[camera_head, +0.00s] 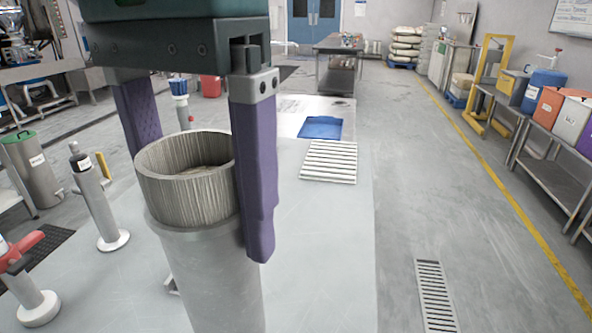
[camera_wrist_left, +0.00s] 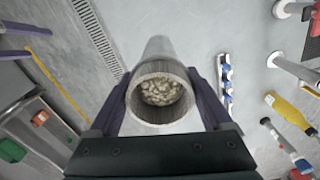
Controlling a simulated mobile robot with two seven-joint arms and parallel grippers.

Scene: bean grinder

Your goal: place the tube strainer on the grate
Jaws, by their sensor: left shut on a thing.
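My left gripper (camera_head: 203,205) is shut on the tube strainer (camera_head: 188,190), with one purple finger on each side of it. The strainer is an upright grey tube with a ribbed upper part, open at the top. A smooth grey cylinder of similar width continues below it; I cannot tell if it is a separate piece. The left wrist view shows pale beige lumps inside the strainer (camera_wrist_left: 160,117). The grate (camera_head: 328,161), pale and slatted, lies flat on the table to the right of and beyond the gripper, apart from the strainer.
A blue tray (camera_head: 320,127) lies just beyond the grate on the pale table (camera_head: 325,240). A grey stand (camera_head: 100,205) and a red-handled tool (camera_head: 28,275) are at the left. The table between the strainer and the grate looks clear. A slatted drain (camera_head: 436,296) is in the floor at right.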

